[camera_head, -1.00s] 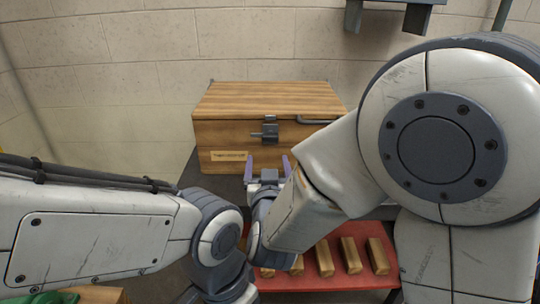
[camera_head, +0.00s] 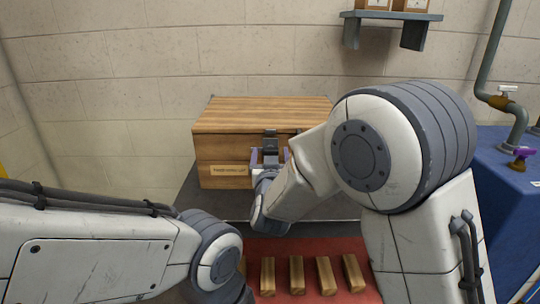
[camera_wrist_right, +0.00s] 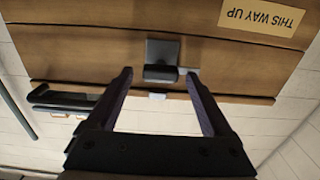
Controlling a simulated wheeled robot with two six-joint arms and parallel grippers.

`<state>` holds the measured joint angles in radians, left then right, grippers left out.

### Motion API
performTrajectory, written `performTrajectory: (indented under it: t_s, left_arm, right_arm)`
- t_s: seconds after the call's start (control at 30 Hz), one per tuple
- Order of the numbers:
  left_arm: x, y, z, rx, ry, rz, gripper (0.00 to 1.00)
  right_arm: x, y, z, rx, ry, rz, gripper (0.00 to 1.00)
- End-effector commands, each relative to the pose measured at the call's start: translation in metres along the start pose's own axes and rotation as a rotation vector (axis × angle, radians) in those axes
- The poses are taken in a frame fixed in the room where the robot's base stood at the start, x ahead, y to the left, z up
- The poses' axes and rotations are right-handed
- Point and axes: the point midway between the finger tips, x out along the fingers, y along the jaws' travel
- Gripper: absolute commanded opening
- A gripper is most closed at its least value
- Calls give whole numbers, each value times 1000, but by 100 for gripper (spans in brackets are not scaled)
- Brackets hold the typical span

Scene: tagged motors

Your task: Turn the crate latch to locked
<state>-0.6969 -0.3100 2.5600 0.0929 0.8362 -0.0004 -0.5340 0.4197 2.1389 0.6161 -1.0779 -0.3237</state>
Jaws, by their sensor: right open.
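The wooden crate (camera_head: 225,150) stands closed on a dark surface by the wall. Its dark latch (camera_head: 270,138) is on the front face, partly hidden by my right gripper. My right gripper (camera_head: 268,157) is open just in front of the latch, with a purple finger on each side. In the right wrist view, which is upside down, the latch (camera_wrist_right: 162,58) lies between and just beyond the open fingertips (camera_wrist_right: 160,77). A short grey lever (camera_wrist_right: 187,71) sticks out sideways, close to the right fingertip; I cannot tell whether they touch. My left gripper is out of the picture.
A red mat (camera_head: 310,255) with several wooden blocks (camera_head: 297,275) lies in front of the crate. A wall shelf (camera_head: 390,17) hangs at upper right. A blue cabinet (camera_head: 510,190) and pipe (camera_head: 490,60) stand at right.

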Motion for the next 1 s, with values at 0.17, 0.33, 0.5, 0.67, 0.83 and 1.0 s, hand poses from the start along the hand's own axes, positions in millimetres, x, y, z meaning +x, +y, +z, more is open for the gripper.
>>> performTrajectory:
  t_s: [0.17,0.33,0.5,0.67,0.83,1.0]
  left_arm:
    - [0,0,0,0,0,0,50]
    - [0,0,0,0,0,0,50]
    - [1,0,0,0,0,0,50]
    - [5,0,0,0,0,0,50]
    - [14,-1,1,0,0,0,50]
    - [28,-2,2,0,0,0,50]
  right_arm:
    - [0,0,0,0,0,-1,74]
    - [0,0,0,0,-1,-1,8]
    - [-1,0,1,4,-1,-1,0]
    - [-1,0,2,36,0,-1,0]
    - [-1,0,3,119,0,-1,0]
    - [-1,1,5,254,0,0,0]
